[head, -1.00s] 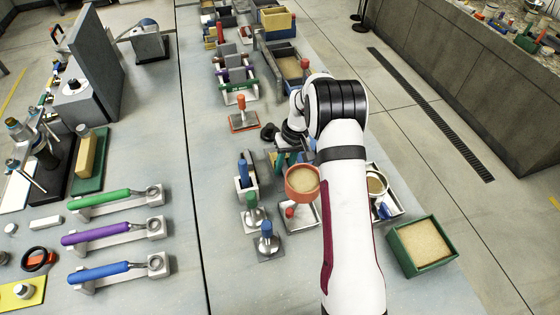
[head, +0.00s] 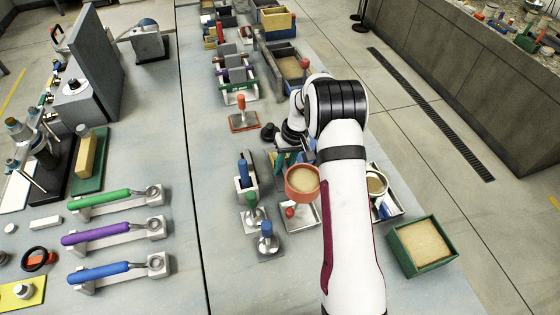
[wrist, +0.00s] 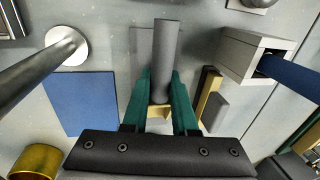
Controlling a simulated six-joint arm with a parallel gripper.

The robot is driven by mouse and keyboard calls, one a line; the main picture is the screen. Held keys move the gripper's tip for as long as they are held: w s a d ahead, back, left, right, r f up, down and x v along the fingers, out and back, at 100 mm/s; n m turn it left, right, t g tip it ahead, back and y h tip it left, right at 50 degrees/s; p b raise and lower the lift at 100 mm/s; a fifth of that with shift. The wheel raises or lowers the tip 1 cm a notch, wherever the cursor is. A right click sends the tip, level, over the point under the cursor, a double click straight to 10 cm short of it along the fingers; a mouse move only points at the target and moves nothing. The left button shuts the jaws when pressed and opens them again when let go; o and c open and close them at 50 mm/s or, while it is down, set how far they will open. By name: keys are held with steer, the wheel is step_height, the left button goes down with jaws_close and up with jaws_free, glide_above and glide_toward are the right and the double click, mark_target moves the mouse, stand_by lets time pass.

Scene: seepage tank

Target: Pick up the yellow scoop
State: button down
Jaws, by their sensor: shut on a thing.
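My gripper (wrist: 160,82) has green fingers, which are shut on a grey bar (wrist: 163,45) in the wrist view. A small yellow part (wrist: 157,113) shows between the fingers, below the bar. It may belong to the yellow scoop, but the fingers and the dark gripper body hide most of it, and no scoop bowl is clear. In the head view the green fingers (head: 284,160) point down among the tools left of my arm. What they hold is too small to tell there.
A grey holder (wrist: 250,52) with a blue handle stands close on the right in the wrist view, and a blue plate (wrist: 78,104) lies left. An orange-red pot of sand (head: 302,183) stands near the fingers.

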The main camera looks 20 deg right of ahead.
step_height(320, 180, up, 10)
steer(key=shift+f, duration=0.1)
steer(key=shift+s+a+r, duration=0.1)
steer(key=shift+r, duration=0.3)
steer(key=s+a+r, duration=0.3)
steer(key=s+r, duration=0.3)
steer(key=r, duration=0.2)
steer(key=s+a+r, duration=0.3)
steer(key=s+r, duration=0.3)
steer(key=r, duration=0.3)
steer(key=shift+s+a, duration=0.15)
steer(key=shift+s, duration=0.15)
